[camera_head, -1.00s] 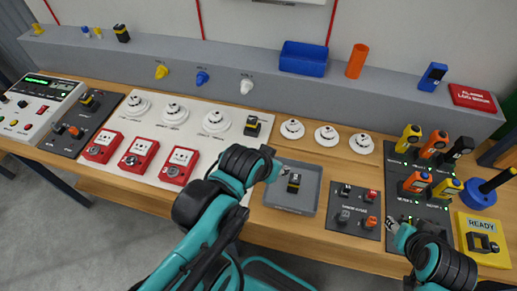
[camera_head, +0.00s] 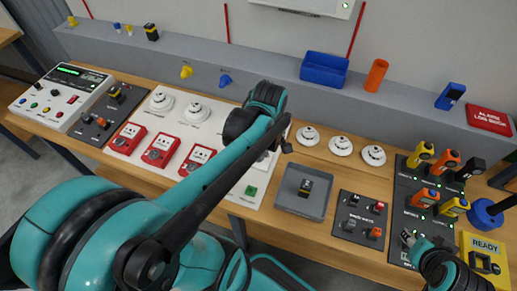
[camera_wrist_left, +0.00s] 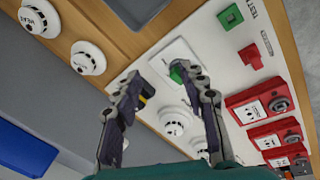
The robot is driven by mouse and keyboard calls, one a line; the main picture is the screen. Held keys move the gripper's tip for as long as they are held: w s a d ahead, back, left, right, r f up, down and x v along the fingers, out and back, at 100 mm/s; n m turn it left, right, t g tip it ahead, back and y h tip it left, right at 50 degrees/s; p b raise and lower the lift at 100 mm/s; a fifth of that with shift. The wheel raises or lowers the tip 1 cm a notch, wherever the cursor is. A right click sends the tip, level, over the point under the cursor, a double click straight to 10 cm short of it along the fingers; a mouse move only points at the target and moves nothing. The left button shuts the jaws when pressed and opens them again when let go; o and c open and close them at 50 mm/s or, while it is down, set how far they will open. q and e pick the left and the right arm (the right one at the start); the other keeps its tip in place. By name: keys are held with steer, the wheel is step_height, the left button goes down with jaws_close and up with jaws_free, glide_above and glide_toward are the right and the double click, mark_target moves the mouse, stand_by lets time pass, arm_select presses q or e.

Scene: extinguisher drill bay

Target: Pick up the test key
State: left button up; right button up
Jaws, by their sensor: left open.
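My left gripper (camera_wrist_left: 163,95) is open over the white panel (camera_wrist_left: 205,45). In the head view its arm covers most of the hand, with only a grey part (camera_head: 287,146) showing. In the wrist view a small green piece (camera_wrist_left: 177,73) on a white plate lies between the fingertips. A black-and-yellow piece (camera_wrist_left: 148,91), possibly the test key, is partly hidden behind the left-hand finger. No contact is visible.
Round white detectors (camera_wrist_left: 88,58) and red call points (camera_wrist_left: 262,98) flank the left hand. A green square (camera_wrist_left: 230,17) and a red piece (camera_wrist_left: 250,56) sit on the panel. A blue bin (camera_head: 324,69) and orange cylinder (camera_head: 376,75) stand on the ledge.

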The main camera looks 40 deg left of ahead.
arm_select(q)
steer(key=a+n, duration=0.1)
steer(key=n, duration=0.1)
steer(key=a+f+n+g+p, duration=0.1)
steer(key=a+n, duration=0.1)
steer(key=a+n+g, duration=0.1)
steer(key=a+n, duration=0.1)
steer(key=n, duration=0.1)
steer(key=shift+w+f+p, duration=0.2)
steer(key=shift+w+p, duration=0.15)
steer(key=shift+w, duration=0.05)
steer(key=shift+s+a+f+n+h, duration=0.1)
steer(key=shift+a+f+n+h, duration=0.1)
steer(key=shift+a+n+h, duration=0.15)
steer(key=shift+f, duration=0.3)
step_height(320, 180, down, 7)
steer(key=b, duration=0.2)
steer(key=shift+a+f+b, duration=0.1)
steer(key=shift+f+b, duration=0.1)
steer(key=shift+b, duration=0.2)
arm_select(e)
steer(key=shift+f, duration=0.15)
arm_select(q)
steer(key=shift+c, duration=0.4)
jaws_close()
